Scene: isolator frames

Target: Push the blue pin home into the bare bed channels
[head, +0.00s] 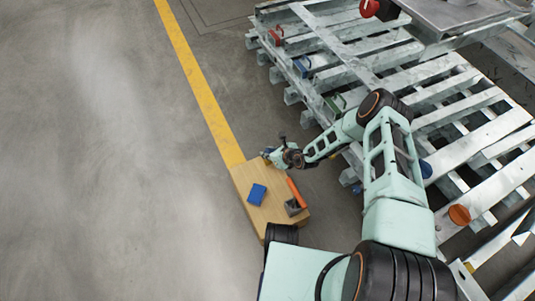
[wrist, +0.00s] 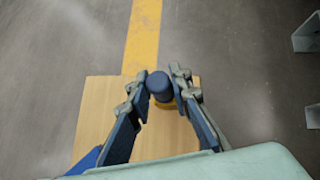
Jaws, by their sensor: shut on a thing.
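My gripper (wrist: 160,92) is shut on a blue pin (wrist: 160,84), a rounded dark blue piece between the fingertips in the wrist view. In the head view my gripper (head: 270,154) is over the far end of a small wooden table (head: 240,179). The pin is too small there to make out clearly. Grey slatted metal frames (head: 490,133) fill the right of the head view, apart from my gripper. Which channels are bare cannot be told.
A blue block (head: 257,194), an orange-handled tool (head: 296,191) and a dark grey piece (head: 293,207) lie on the table. Red (head: 275,36), blue (head: 302,66) and green (head: 333,104) pieces sit along the frames' left edge. Floor left of the yellow line (head: 195,75) is clear.

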